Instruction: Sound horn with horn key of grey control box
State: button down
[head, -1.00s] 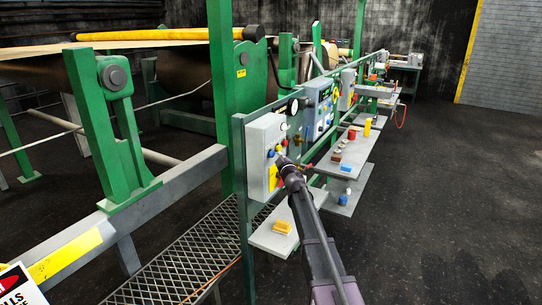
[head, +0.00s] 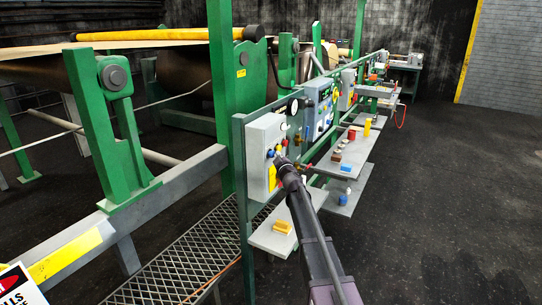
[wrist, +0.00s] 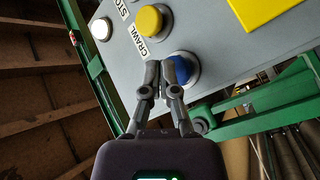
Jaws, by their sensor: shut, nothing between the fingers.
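The grey control box (head: 262,135) is fixed to the green frame, with coloured buttons on its face. In the wrist view its panel (wrist: 212,42) fills the top. A blue button (wrist: 184,68) sits right at my fingertips; any label on it is hidden. A yellow button (wrist: 149,20) has the word CRAWL beside it, and a white button (wrist: 101,28) is farther left. My gripper (wrist: 161,66) is shut and empty, its fingertips overlapping the left edge of the blue button. I cannot tell whether they touch it. In the head view my gripper (head: 279,160) is at the box face.
A blue-grey control box (head: 319,108) and further boxes stand along the green rail. Small shelves below hold loose items, including a yellow block (head: 282,227) on the nearest shelf (head: 262,238). Dark floor (head: 430,190) on the right is open.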

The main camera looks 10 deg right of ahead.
jog(key=shift+w+a, duration=0.3)
jog(key=shift+a, duration=0.2)
dwell(0.9)
jog(key=shift+s+d, duration=0.1)
jog(key=shift+d, duration=0.05)
jog(key=shift+s+d, duration=0.45)
jog(key=shift+d, duration=0.2)
jog(key=shift+d, duration=0.1)
dwell(0.4)
jog(key=shift+s+d, duration=0.75)
jog(key=shift+d, duration=0.25)
jog(key=shift+s+d, duration=0.75)
jog(key=shift+d, duration=0.2)
